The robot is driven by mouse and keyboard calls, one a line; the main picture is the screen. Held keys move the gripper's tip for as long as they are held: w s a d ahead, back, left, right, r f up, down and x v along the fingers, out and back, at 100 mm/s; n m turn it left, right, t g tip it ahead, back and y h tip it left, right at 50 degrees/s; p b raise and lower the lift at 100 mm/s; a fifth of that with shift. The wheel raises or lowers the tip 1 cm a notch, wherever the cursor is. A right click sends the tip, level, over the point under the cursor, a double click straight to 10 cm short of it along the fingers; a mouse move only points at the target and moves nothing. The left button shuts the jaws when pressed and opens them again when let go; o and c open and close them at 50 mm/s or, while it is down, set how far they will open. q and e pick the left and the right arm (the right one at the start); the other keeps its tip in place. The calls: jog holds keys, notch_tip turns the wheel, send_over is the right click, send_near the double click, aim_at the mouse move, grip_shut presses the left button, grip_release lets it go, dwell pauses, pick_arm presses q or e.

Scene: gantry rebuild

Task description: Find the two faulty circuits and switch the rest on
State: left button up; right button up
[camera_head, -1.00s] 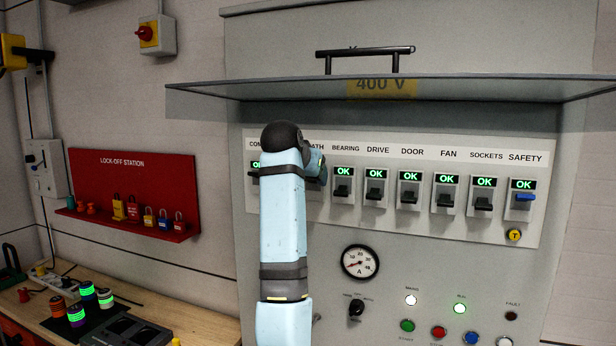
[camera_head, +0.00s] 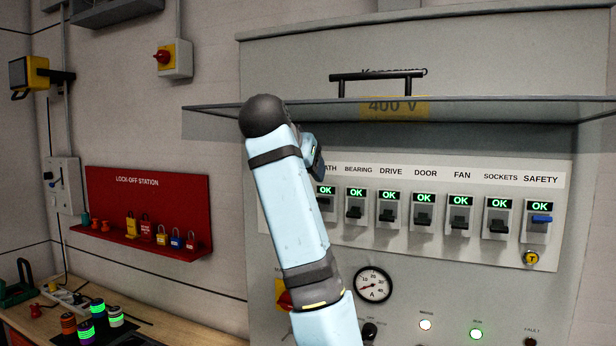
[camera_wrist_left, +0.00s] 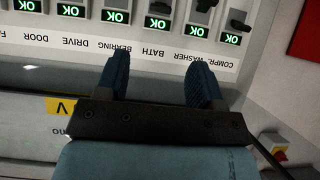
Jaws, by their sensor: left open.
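The breaker row (camera_head: 415,221) runs across the grey cabinet, with labels from BATH to SAFETY readable in the head view. Each visible breaker shows a lit green OK; SAFETY has a blue lever (camera_head: 541,219), the others dark levers. My left arm hides the row's left end there. The left wrist view, upside down, shows the COMPR. (camera_wrist_left: 233,38), WASHER (camera_wrist_left: 196,30) and BATH (camera_wrist_left: 155,23) displays, also OK. My left gripper (camera_wrist_left: 159,65) is open and empty, its fingers near the label strip around BATH and WASHER. My right gripper is not in view.
A raised transparent cover (camera_head: 480,110) juts out above the breakers. An ammeter (camera_head: 373,285), lit white (camera_head: 425,324) and green (camera_head: 476,334) lamps and a dark fault lamp (camera_head: 530,342) sit below. A red lock-off board (camera_head: 150,195) with padlocks hangs left, above a workbench (camera_head: 180,335).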

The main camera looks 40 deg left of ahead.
pick_arm(q)
jog(key=shift+s+r, duration=0.15)
jog(key=shift+s, duration=0.2)
dwell(0.4)
